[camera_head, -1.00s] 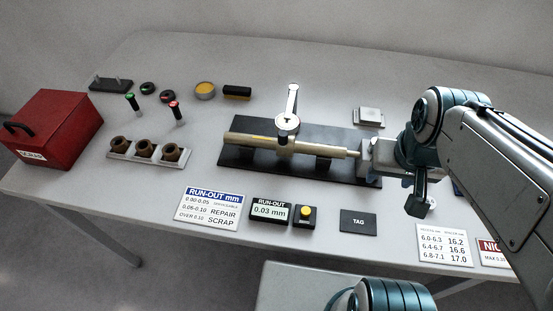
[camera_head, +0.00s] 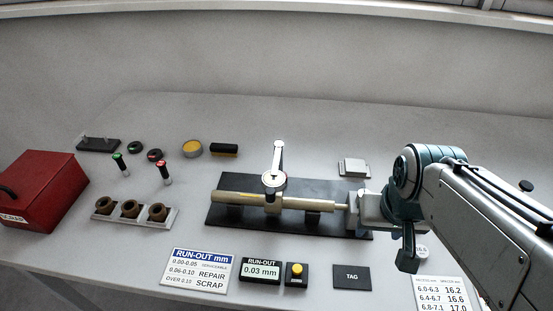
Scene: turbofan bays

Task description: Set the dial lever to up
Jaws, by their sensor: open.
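The dial gauge (camera_head: 274,181) has a round white face and sits over a pale shaft (camera_head: 235,198). A light lever arm (camera_head: 280,156) rises from the dial toward the back of the table. The shaft lies across a black fixture plate (camera_head: 345,222), with a grey block (camera_head: 369,208) at its right end. My gripper (camera_head: 407,262) hangs to the right of the fixture, in front of the grey block and well apart from the dial. Its fingers are dark and seen from the side, and nothing shows between them.
A run-out display (camera_head: 261,269) reads 0.03 mm, beside a yellow button (camera_head: 296,269). A TAG plate (camera_head: 352,277) lies in front. A red box (camera_head: 40,187), a tray of brown bushings (camera_head: 130,211) and two upright plug gauges (camera_head: 120,162) stand left.

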